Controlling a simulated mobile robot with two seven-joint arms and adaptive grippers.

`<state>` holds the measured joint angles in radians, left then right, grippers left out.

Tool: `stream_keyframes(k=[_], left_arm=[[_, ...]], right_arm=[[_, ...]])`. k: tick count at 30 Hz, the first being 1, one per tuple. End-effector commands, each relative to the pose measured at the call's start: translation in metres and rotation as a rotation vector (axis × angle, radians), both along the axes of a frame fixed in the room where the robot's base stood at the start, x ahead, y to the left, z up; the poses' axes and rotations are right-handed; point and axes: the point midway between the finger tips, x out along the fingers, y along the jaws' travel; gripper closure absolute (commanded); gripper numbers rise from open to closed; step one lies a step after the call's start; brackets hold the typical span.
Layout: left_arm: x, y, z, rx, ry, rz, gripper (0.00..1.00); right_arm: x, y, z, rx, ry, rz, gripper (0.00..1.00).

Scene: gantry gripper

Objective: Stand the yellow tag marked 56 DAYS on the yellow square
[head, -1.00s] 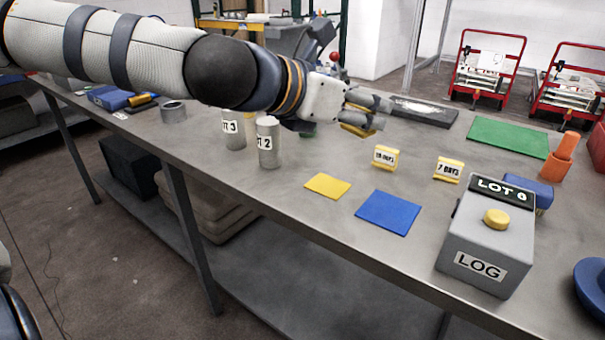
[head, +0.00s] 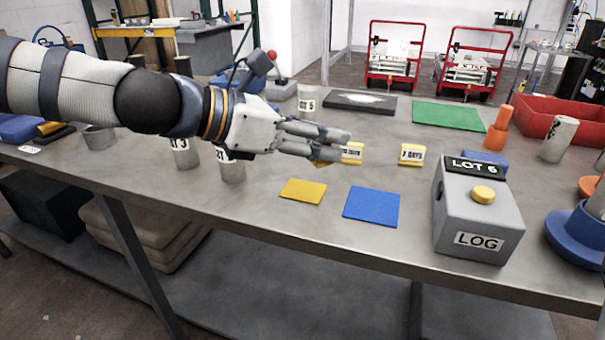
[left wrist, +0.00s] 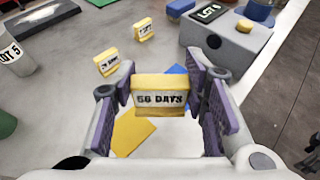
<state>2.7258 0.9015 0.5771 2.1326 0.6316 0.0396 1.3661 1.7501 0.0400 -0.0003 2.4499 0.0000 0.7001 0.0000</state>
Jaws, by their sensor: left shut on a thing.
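The yellow tag marked 56 DAYS (left wrist: 160,98) is upright between the fingers of my left gripper (left wrist: 162,104), which is shut on it. In the head view the left gripper (head: 335,146) is above the table just behind the yellow square (head: 303,190), and its fingers hide most of the held tag. The yellow square lies flat and bare on the table. In the left wrist view the yellow square (left wrist: 132,132) shows below and left of the tag, partly hidden by tag and gripper. My right gripper is in neither view.
A blue square (head: 372,206) lies right of the yellow one. A second yellow tag (head: 353,153) stands close behind the left fingers, and a 7 DAYS tag (head: 412,154) stands farther right. The grey LOG box (head: 477,215) is at the right. Grey cylinders (head: 232,168) stand left, under the arm.

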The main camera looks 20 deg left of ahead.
Motion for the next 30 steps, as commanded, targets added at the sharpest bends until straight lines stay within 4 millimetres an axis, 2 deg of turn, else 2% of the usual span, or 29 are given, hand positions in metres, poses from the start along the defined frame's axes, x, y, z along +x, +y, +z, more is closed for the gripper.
stream_keyframes(k=[1,3,6,11,16,19,20,28,29,30], left_arm=[[0.012,0.008,-0.022,-0.002,0.018,0.004,0.74],[0.021,0.016,-0.04,-0.002,0.021,0.002,0.74],[0.031,0.024,-0.054,-0.001,0.014,0.002,0.74],[0.039,0.031,-0.062,0.0,0.008,0.001,0.74],[0.042,0.033,-0.098,-0.003,0.016,0.0,0.74],[0.041,0.033,-0.096,-0.001,0.005,0.001,0.77],[0.041,0.033,-0.094,0.0,0.003,0.001,0.8],[0.041,0.033,-0.098,0.0,0.003,0.001,0.81],[0.041,0.033,-0.097,0.001,0.002,0.0,0.56],[0.041,0.033,-0.097,0.0,0.001,0.0,0.47]], right_arm=[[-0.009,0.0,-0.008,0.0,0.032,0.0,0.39],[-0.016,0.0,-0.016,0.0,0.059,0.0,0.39],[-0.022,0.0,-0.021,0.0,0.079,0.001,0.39],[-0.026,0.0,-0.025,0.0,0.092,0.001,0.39],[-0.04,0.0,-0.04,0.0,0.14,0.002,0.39],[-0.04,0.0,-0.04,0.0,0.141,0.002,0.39],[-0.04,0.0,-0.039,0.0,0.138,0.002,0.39],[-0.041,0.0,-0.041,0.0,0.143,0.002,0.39],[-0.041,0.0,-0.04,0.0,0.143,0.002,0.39],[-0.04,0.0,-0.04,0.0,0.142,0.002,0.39]])
